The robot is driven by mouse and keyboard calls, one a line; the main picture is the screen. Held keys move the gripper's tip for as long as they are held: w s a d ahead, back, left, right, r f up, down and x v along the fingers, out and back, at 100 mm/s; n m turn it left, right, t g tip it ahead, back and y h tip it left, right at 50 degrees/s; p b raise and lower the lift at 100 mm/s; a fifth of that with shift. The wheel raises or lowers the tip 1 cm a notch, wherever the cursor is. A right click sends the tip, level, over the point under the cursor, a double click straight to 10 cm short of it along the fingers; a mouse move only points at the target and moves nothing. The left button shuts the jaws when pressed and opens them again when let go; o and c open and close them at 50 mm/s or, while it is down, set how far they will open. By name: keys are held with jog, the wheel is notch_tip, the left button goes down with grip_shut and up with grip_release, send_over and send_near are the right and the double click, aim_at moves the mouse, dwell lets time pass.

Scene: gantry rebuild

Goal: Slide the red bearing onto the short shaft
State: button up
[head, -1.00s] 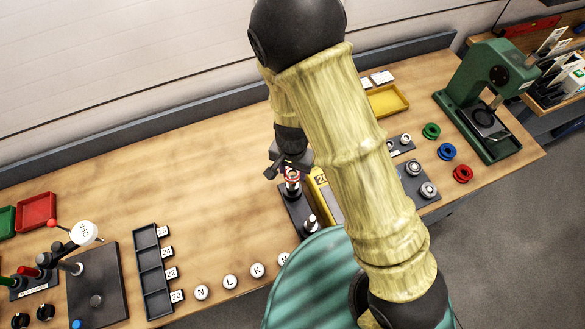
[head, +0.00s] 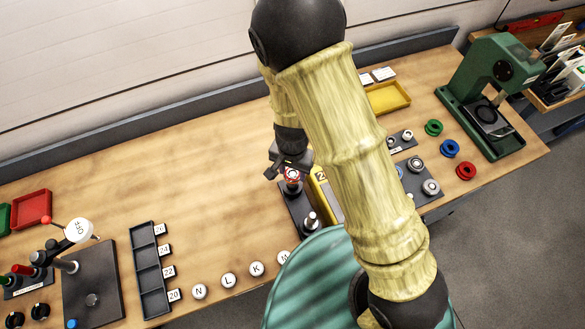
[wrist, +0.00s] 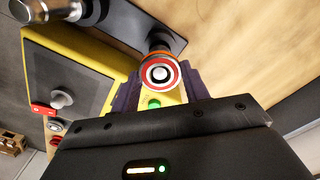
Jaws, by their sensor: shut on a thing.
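The red bearing (wrist: 160,73), a red ring with a pale centre, is between the fingers of my gripper (wrist: 160,92) in the wrist view. My gripper (head: 291,168) is shut on it. In the head view the red bearing (head: 292,174) is at one shaft of a dark two-shaft base (head: 301,207). A round pale end shows in its bore, and the shaft's dark foot (wrist: 158,38) shows behind it. I cannot tell how far the bearing is on. The other shaft (head: 311,220) is bare; its metal end also shows in the wrist view (wrist: 28,10).
A yellow box (head: 322,187) with a panel stands close beside the base. My arm hides part of the bench to the right. Green (head: 433,128), blue (head: 449,148) and red (head: 466,171) rings lie near a green press (head: 480,95).

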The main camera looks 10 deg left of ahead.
jog(key=shift+f, duration=0.15)
jog(key=o, duration=1.2)
notch_tip(320, 180, up, 17)
jog(key=shift+r, duration=0.2)
dwell(1.0)
jog(key=d+f+n+t+b, duration=0.1)
jog(key=d+b, duration=0.1)
jog(key=d, duration=0.9)
jog(key=s+d+f+n+t+b, duration=0.1)
jog(key=d+f+b, duration=0.1)
jog(key=d, duration=0.9)
jog(key=shift+s+f+n+t+b, duration=0.15)
jog(key=shift+s+n+t+b, duration=0.15)
jog(key=shift+b, duration=0.3)
